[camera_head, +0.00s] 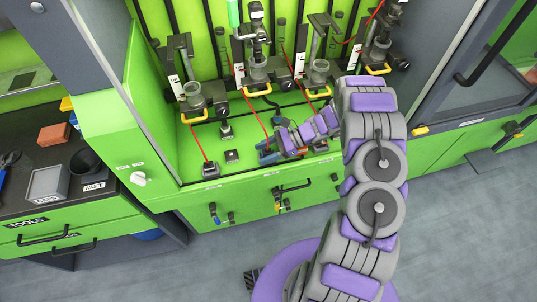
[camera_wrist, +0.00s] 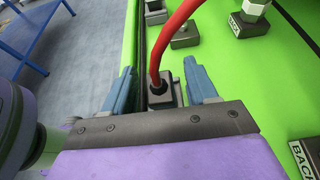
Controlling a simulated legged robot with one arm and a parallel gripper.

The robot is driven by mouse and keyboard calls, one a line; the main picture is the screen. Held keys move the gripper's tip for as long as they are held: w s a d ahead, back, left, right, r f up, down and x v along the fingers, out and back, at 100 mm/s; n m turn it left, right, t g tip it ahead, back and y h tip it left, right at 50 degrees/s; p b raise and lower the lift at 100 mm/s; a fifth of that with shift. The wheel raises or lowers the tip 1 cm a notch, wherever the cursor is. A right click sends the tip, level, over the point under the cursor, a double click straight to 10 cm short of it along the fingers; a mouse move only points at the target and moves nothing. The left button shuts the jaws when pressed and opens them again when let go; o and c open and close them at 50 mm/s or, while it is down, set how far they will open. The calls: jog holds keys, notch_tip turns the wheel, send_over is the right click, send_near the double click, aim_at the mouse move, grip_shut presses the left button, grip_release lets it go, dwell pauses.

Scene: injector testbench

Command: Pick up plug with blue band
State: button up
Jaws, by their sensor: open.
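My gripper (camera_head: 267,152) is low over the green bench floor, in front of the middle test stand. In the wrist view my gripper (camera_wrist: 161,66) is open, its two blue fingers apart. A black plug (camera_wrist: 158,92) with a thick red cable (camera_wrist: 170,40) rising from it stands between the fingers, with visible gaps. I cannot make out a blue band on it. In the head view the fingers and arm mostly hide this plug. Another red cable runs to a dark plug (camera_head: 210,168) on the left of the bench floor.
Small metal blocks (camera_head: 232,156) stand on the bench floor nearby, left of my gripper. Several test stands with yellow handles (camera_head: 257,92) line the back. The green front edge (camera_head: 240,182) lies close to my gripper. A dark worktop with a grey box (camera_head: 47,184) is at left.

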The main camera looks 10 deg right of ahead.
jog(key=shift+a+f, duration=0.1)
jog(key=shift+a, duration=0.9)
jog(key=shift+d, duration=0.65)
jog(key=c, duration=0.6)
jog(key=shift+a, duration=0.3)
grip_shut()
